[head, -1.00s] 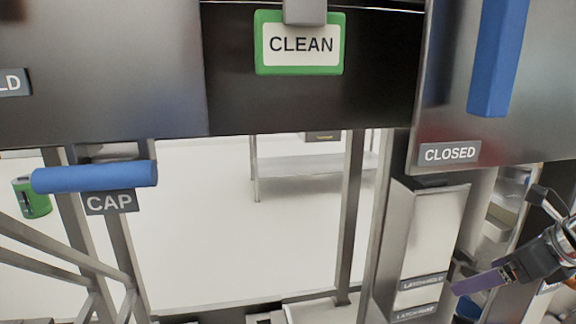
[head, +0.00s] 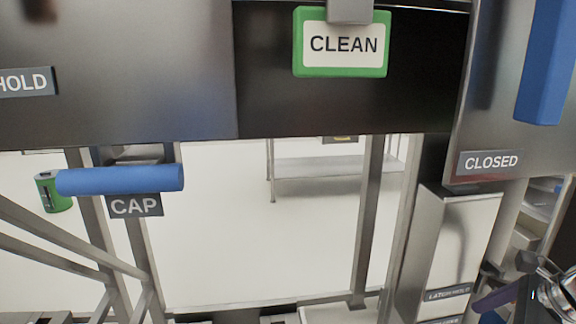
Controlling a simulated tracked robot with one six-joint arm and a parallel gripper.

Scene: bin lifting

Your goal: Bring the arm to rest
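My gripper (head: 497,300) is at the lower right edge of the head view, partly cut off. One purple finger points left, beside the metal latch housing (head: 456,245). The finger spacing is hidden, so I cannot tell whether it is open or shut. I see no object held in the visible part. My wrist is also partly cut off by the right edge.
A large metal frame stands ahead, with a green CLEAN sign (head: 341,42), a blue CAP handle (head: 120,180) and a blue vertical handle (head: 546,60) above a CLOSED label (head: 490,162). A green canister (head: 52,193) is at left. Pale floor shows through the middle.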

